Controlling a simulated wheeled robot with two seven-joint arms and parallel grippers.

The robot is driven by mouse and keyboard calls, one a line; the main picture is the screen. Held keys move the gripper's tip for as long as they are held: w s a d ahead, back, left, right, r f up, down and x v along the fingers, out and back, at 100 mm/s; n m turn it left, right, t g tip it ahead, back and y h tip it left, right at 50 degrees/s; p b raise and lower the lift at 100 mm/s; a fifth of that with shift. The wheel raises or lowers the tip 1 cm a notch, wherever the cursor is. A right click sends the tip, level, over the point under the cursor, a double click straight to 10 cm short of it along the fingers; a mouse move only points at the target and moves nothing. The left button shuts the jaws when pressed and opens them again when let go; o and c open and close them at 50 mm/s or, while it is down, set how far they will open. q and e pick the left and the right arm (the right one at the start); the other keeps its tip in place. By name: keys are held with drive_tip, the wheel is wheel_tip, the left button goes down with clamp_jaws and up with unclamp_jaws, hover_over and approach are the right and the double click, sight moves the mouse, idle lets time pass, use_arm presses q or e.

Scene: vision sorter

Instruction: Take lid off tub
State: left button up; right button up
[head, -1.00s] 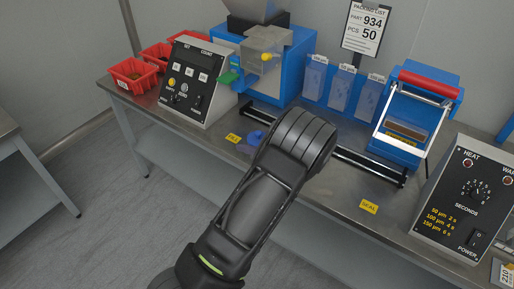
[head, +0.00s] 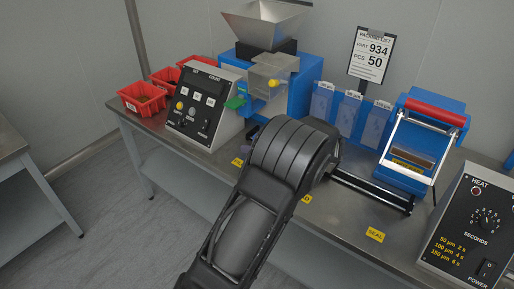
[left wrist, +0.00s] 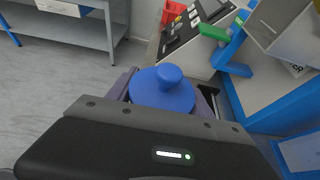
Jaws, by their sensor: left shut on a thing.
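A round blue lid (left wrist: 163,95) with a knob on top shows in the left wrist view. My left gripper (left wrist: 165,100) has its greyish-purple fingers on both sides of it and is shut on it. In the head view my left arm covers the lid, and only a bit of a finger shows by the counting machine. No tub body can be made out below the lid, so I cannot tell whether the two touch. My right gripper is not in view.
A blue counting machine (head: 303,72) with a green spout (head: 235,102) and a control box (head: 203,108) stand close behind the left gripper. Red bins (head: 142,99) stand at the left. A blue sealer (head: 418,128) and heat box (head: 474,225) stand at the right.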

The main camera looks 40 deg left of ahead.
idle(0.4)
use_arm(q)
drive_tip(key=o, duration=0.9)
clamp_jaws()
